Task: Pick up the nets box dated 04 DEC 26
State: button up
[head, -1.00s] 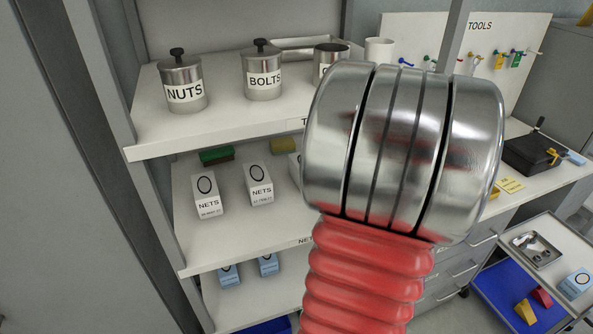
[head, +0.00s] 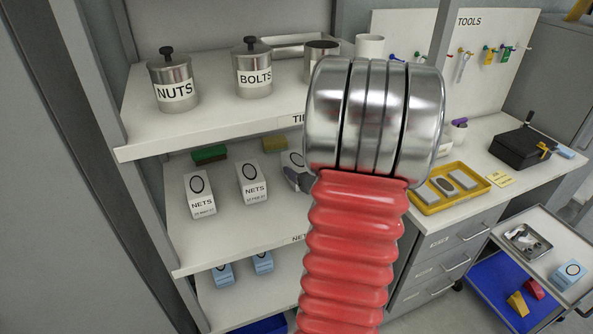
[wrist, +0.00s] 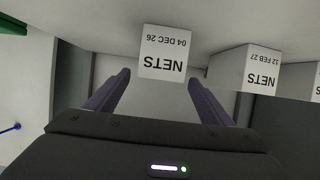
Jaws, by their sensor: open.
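The nets box dated 04 DEC 26 (wrist: 165,52) shows upside down in the wrist view, white with black print. It stands ahead of and between the fingertips of my gripper (wrist: 158,77), which is open and empty. A gap seems to remain between fingers and box. In the head view this box (head: 292,158) is on the middle shelf, mostly hidden behind my arm. A dark finger of my gripper (head: 297,180) shows just in front of it. The nets box dated 12 FEB 27 (wrist: 259,68) stands beside it, to the left in the head view (head: 252,185).
Another nets box (head: 201,196) stands farther left on the middle shelf (head: 215,250). Green (head: 209,154) and yellow (head: 273,144) blocks lie behind. The upper shelf (head: 215,125) carries NUTS and BOLTS tins. Blue boxes (head: 262,262) stand below. A yellow tray (head: 430,205) lies right.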

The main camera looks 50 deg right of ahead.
aim_at(297, 164)
jog(key=shift+w+d+f, duration=0.25)
jog(key=shift+w+d, duration=0.05)
jog(key=shift+w, duration=0.25)
jog(key=shift+w, duration=0.1)
jog(key=shift+f+x, duration=0.2)
jog(key=shift+x, duration=2.35)
jog(key=shift+c, duration=0.5)
jog(key=c, duration=1.1)
